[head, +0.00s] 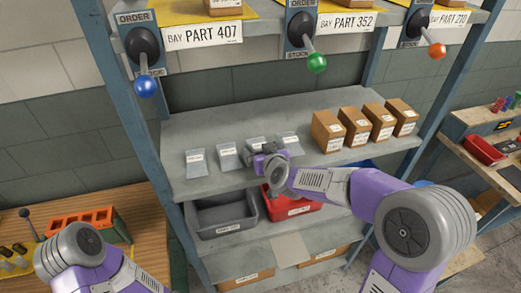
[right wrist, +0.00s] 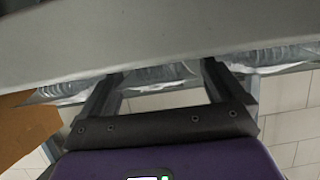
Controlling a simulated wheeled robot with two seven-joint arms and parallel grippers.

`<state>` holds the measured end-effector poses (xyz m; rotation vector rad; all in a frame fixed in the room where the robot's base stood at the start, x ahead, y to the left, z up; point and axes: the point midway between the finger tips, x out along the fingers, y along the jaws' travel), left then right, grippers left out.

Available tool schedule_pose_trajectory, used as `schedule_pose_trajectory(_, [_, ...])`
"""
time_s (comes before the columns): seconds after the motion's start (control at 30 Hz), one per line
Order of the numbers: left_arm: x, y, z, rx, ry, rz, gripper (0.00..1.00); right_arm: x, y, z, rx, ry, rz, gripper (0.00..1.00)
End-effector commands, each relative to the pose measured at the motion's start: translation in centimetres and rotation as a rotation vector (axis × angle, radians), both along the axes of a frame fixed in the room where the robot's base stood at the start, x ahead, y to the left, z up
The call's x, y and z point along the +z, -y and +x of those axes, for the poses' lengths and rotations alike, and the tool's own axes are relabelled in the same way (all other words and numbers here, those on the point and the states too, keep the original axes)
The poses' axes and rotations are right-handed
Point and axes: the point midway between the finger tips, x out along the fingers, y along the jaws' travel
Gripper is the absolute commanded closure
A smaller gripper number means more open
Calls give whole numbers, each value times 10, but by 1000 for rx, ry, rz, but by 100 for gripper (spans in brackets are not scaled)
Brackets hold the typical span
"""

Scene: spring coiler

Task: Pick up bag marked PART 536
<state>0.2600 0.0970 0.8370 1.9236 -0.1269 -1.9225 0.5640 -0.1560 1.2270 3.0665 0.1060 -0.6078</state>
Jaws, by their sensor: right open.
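Several flat grey bags with white labels lie in a row on the middle shelf: a far-left one (head: 195,163), a second (head: 228,155), a third (head: 255,143) and a right one (head: 289,140). Their labels are too small to read, so I cannot tell which is PART 536. My right gripper (head: 262,158) is at the third bag and partly covers it. In the right wrist view its two fingers (right wrist: 162,76) are apart, with a clear bag (right wrist: 160,74) showing between their tips. I cannot tell whether they touch it. My left gripper is out of view.
Several brown boxes (head: 328,131) stand right of the bags. Below are a grey bin (head: 226,213) and a red bin (head: 295,207). Above are levers with blue (head: 145,86), green (head: 316,62) and orange (head: 436,50) knobs. A blue post (head: 128,110) bounds the left.

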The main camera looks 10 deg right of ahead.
Motion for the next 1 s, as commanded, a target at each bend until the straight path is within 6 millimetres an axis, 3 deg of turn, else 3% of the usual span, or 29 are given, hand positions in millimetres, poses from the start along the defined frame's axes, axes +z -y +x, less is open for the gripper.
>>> schedule_pose_trajectory(0.03, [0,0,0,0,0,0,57,0,0,0,0,0,0,7])
schedule_pose_trajectory(0.43, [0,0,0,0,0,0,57,1,0,0,0,2,0,66])
schedule_pose_trajectory(0.73, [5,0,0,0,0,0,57,10,0,0,0,4,0,66])
schedule_pose_trajectory(1.0, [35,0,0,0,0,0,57,64,-1,0,1,5,1,66])
